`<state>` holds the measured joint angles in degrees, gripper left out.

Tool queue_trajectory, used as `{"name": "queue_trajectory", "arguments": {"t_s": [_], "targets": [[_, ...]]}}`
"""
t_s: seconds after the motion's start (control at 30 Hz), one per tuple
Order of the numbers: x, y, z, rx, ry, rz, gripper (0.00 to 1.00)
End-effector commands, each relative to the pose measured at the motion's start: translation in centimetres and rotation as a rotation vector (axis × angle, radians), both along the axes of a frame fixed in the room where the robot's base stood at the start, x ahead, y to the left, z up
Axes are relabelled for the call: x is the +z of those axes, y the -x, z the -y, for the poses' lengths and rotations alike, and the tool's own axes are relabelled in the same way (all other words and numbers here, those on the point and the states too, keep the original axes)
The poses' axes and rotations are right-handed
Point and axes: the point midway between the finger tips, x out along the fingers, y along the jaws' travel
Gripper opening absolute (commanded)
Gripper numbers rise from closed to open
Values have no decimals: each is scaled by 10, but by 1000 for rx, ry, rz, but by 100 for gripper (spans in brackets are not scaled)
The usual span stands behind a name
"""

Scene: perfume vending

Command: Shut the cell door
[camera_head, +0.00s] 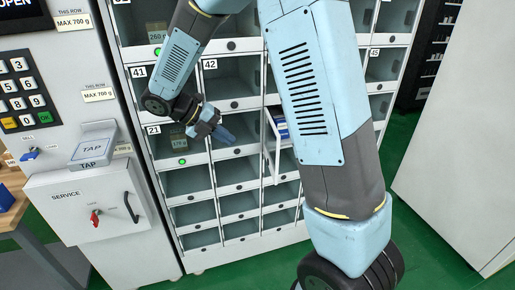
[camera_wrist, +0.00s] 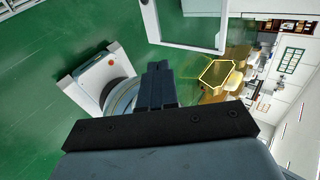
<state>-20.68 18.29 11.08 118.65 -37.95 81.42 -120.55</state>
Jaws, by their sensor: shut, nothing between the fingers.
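The cell door (camera_head: 268,146) is a white-framed panel that stands open, swung out from the cabinet. The cell behind it holds small blue and red boxes (camera_head: 279,122); part of that cell is hidden by my arm. My gripper (camera_head: 231,138) is shut and empty, in front of the cabinet and a little left of the open door. In the wrist view, the shut fingers (camera_wrist: 157,68) point at open space, and a white frame (camera_wrist: 187,46), which looks like the open door, is beyond them at the top.
The cabinet has rows of cells with other doors shut, such as cell 42 (camera_head: 232,77). A control panel with keypad (camera_head: 23,93), a TAP reader (camera_head: 95,148) and a SERVICE hatch (camera_head: 90,205) are at left. Green floor (camera_head: 415,230) is clear at right, beside a white block (camera_head: 465,150).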

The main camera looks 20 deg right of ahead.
Motion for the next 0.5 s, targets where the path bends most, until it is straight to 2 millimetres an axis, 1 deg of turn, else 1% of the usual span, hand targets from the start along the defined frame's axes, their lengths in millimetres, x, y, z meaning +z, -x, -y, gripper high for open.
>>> {"name": "queue_trajectory", "arguments": {"t_s": [0.17, 0.5], "targets": [[-12, 2, 13, 2, 1, -5, 0], [-52, 9, 56, 1, 1, -5, 0]]}}
